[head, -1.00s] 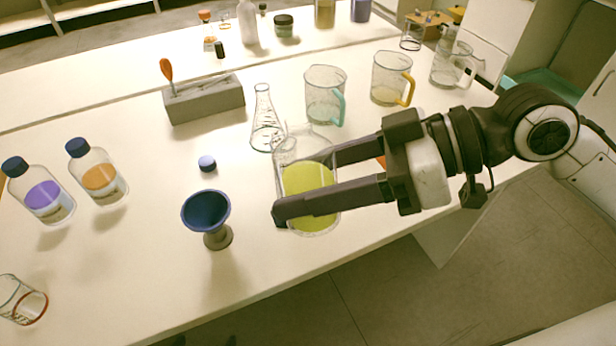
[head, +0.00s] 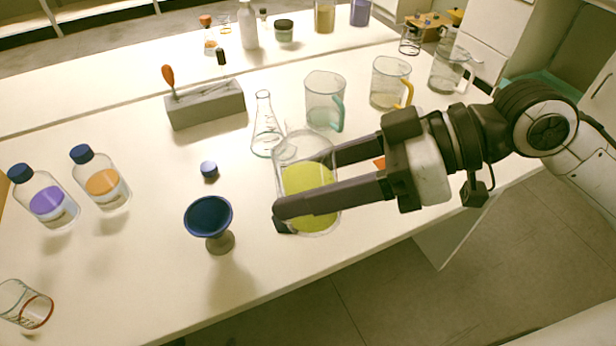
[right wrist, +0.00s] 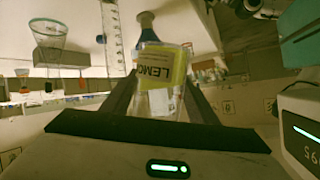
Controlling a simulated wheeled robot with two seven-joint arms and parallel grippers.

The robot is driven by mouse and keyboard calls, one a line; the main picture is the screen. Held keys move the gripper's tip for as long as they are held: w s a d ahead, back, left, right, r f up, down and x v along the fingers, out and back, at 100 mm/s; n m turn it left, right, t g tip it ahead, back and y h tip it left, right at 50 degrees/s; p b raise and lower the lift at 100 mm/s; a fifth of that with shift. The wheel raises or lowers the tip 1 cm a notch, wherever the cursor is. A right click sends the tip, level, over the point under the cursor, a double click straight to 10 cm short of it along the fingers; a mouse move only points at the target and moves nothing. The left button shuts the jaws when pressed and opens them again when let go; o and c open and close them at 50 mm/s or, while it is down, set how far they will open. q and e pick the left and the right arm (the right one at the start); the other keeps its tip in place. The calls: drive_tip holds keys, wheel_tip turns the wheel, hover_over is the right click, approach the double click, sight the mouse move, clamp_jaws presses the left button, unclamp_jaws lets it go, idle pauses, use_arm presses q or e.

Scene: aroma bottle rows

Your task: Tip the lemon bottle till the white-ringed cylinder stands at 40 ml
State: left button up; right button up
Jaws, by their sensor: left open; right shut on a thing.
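The lemon bottle (head: 306,183) is clear, with yellow-green liquid. It also shows in the right wrist view (right wrist: 160,68), with a label reading "LEMO". My right gripper (head: 305,182) is shut on it, with one finger along each side, above the front part of the table. A tall clear graduated tube (right wrist: 112,38) stands left of the bottle in the right wrist view. I cannot make out a white ring on it or its liquid level. My left gripper is not in view.
A blue funnel-shaped cup (head: 209,216) on a grey foot and a small blue cap (head: 209,170) are left of the bottle. A conical flask (head: 265,128) and a teal-handled jug (head: 324,100) stand behind. Purple (head: 46,200) and orange (head: 101,182) bottles stand at left.

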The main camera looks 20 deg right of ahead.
use_arm(q)
drive_tip(key=shift+r+p, duration=0.5)
drive_tip(key=shift+p, duration=0.1)
use_arm(e)
drive_tip(key=shift+r, duration=0.7)
use_arm(q)
drive_tip(key=shift+a+r+p, duration=0.25)
drive_tip(key=shift+r+p, duration=0.15)
use_arm(e)
drive_tip(key=shift+w+r+m+g, duration=0.15)
drive_tip(key=shift+m+g, duration=0.15)
